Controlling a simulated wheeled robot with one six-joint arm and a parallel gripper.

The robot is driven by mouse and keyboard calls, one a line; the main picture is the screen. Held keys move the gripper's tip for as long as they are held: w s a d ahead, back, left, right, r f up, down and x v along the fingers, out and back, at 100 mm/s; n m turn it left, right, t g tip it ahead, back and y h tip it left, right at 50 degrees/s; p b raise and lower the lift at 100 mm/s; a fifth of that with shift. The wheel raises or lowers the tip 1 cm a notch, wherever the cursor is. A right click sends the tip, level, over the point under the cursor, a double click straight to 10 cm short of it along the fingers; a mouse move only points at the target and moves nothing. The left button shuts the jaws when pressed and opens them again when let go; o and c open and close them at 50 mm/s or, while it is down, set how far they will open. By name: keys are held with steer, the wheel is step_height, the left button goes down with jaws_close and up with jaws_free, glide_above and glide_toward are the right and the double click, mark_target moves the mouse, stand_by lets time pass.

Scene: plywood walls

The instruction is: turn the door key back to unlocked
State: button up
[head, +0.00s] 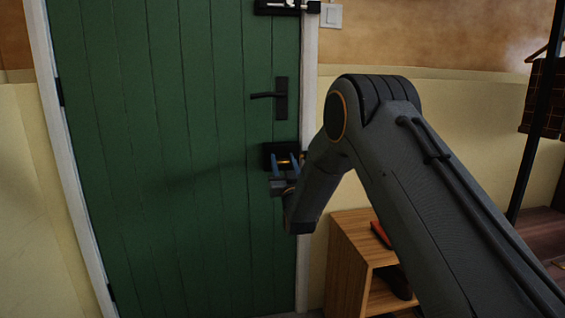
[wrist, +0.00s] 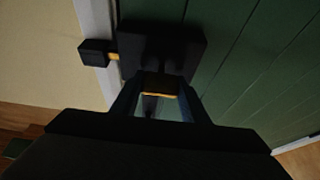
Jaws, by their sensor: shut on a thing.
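The green door (head: 200,120) is closed in its white frame. A black lock box (head: 268,150) sits on the door below the handle; in the wrist view the lock box (wrist: 175,48) is at the top centre. A brass-coloured bolt (wrist: 113,57) spans from the box to a dark keeper block (wrist: 94,52) on the frame side. The key (head: 284,162) shows as a small yellow bit at the box. My gripper (head: 285,160) is shut on the key, its blue fingers either side. In the wrist view, a yellow edge of the key (wrist: 160,94) shows between the fingers; its exact angle is unclear.
A black door handle (head: 281,98) is just above the lock box. A black latch (head: 287,7) is at the door's top right, beside a light switch (head: 331,15). A wooden shelf unit (head: 348,262) stands low to the right of the door.

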steer(key=shift+m, duration=0.4)
steer(key=m+h, duration=0.3)
steer(key=m, duration=0.2)
steer(key=shift+m+p, duration=0.3)
steer(key=m+h, duration=0.1)
steer(key=m, duration=0.2)
steer(key=m+h, duration=0.2)
steer(key=m, duration=0.1)
steer(key=shift+p, duration=0.4)
steer(key=m+g+h, duration=0.1)
steer(key=m, duration=0.1)
steer(key=m+g+h, duration=0.1)
steer(key=m, duration=0.2)
steer(key=shift+d+p, duration=0.1)
steer(key=shift+p, duration=0.25)
steer(key=shift+f+m+g, duration=0.15)
steer(key=shift+m+g, duration=0.65)
steer(key=shift+m, duration=1.6)
steer(key=shift+p, duration=0.3)
steer(key=o, duration=1.1)
steer(key=shift+c, duration=0.2)
